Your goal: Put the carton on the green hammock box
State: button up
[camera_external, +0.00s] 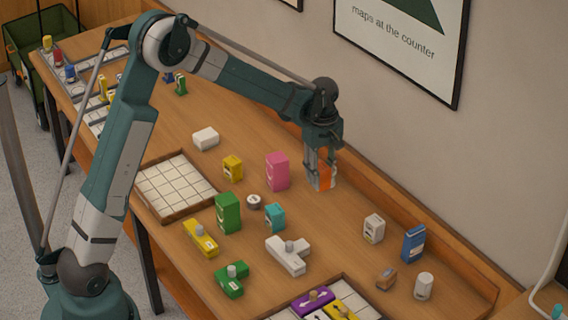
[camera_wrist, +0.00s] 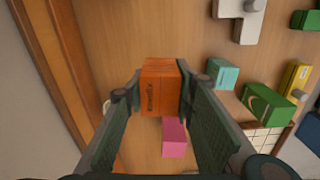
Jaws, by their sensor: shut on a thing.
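My gripper (camera_external: 319,172) is at the right, near the back of the table below the wall, with its fingers pointing down. It is shut on an orange carton (camera_external: 326,180). In the wrist view the orange carton (camera_wrist: 160,88) sits between the two fingers, with dark lettering on its side. Its bottom is partly hidden in the external view, so I cannot tell how high it is held. The green box (camera_external: 228,212) stands upright on the table, left of and nearer than my gripper. It also shows at the right of the wrist view (camera_wrist: 268,103).
A pink box (camera_external: 277,171) stands just left of my gripper. A teal box (camera_external: 274,217) and a small round tin (camera_external: 253,201) are right of the green box, and a yellow knobbed piece (camera_external: 200,237) is before it. A tiled tray (camera_external: 176,187) lies left.

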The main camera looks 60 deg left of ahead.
jog(key=s+a+r+p, duration=0.2)
jog(key=s+a+r, duration=0.15)
jog(key=s, duration=0.25)
jog(key=s+a+r+p, duration=0.2)
jog(key=s+a+p, duration=0.1)
jog(key=s+a, duration=0.3)
notch_tip(320, 180, up, 4)
jog(key=n+p, duration=0.1)
jog(key=p, duration=0.3)
send_over(227, 198)
jog(key=shift+f, duration=0.1)
jog(key=shift+f, duration=2.95)
jog(key=shift+f, duration=0.1)
jog(key=shift+f, duration=1.95)
jog(key=shift+f, duration=0.15)
